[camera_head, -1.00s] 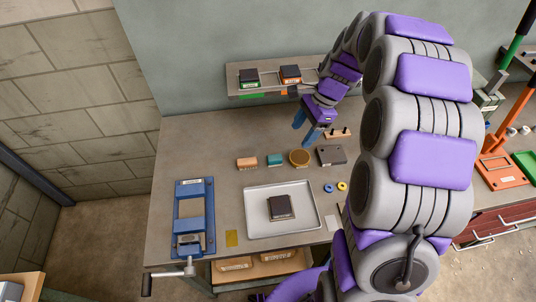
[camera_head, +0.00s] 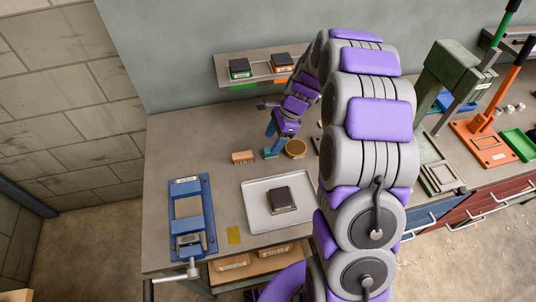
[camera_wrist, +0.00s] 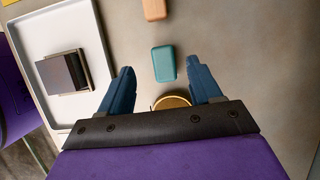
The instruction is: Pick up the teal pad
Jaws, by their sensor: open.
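The teal pad (camera_head: 268,153) lies on the workbench, between an orange block and a round brass disc. In the wrist view the teal pad (camera_wrist: 164,63) shows whole, with bare bench around it. My gripper (camera_head: 274,143) is open and empty, pointing down close to the pad in the head view. In the wrist view the blue fingertips of my gripper (camera_wrist: 159,68) sit to the left and right of the pad, apart from it. I cannot tell the exact height of the fingertips over the bench.
The orange block (camera_head: 243,157) and brass disc (camera_head: 295,149) stand close on either side of the pad. A pale tray (camera_head: 257,220) holding a dark block (camera_head: 281,198) lies in front. A blue fixture (camera_head: 187,226) stands left; a shelf (camera_head: 225,79) is behind.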

